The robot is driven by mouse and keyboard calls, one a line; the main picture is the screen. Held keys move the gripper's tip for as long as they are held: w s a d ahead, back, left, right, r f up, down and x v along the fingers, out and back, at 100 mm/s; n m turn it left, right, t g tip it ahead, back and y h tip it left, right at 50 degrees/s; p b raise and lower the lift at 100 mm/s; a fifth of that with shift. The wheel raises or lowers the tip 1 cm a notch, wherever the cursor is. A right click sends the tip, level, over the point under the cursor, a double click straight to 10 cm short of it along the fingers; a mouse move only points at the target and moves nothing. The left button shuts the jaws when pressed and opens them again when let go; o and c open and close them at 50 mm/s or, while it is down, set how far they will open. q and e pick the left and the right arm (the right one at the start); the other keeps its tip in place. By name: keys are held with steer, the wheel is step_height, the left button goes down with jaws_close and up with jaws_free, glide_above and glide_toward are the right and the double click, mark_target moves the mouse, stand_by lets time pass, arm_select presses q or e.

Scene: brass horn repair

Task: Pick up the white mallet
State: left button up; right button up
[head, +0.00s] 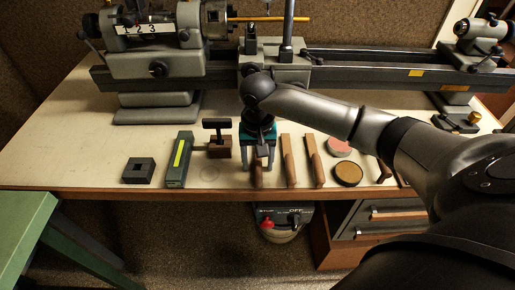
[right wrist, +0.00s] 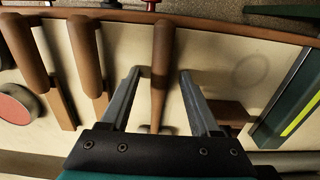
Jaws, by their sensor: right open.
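My right gripper (head: 258,163) is open and points down over the front of the bench. In the right wrist view its two fingers (right wrist: 160,74) stand on either side of a wooden handle-like tool (right wrist: 161,50), with a gap visible on both sides. That tool shows in the head view as a brown end (head: 259,181) below the fingers; the gripper hides the rest. I see no clearly white mallet head in either view, so I cannot tell whether this tool is the white mallet. My left gripper is out of view.
Two similar wooden tools (head: 288,160) (head: 315,160) lie close to the right. Left are a dark-headed tool on a brown block (head: 219,147), a green case (head: 179,160) and a black block (head: 138,171). Round tins (head: 348,174) lie right. A lathe (head: 210,76) stands behind.

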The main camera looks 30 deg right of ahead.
jaws_close()
stand_by(0.5)
steer(key=shift+r, duration=0.1)
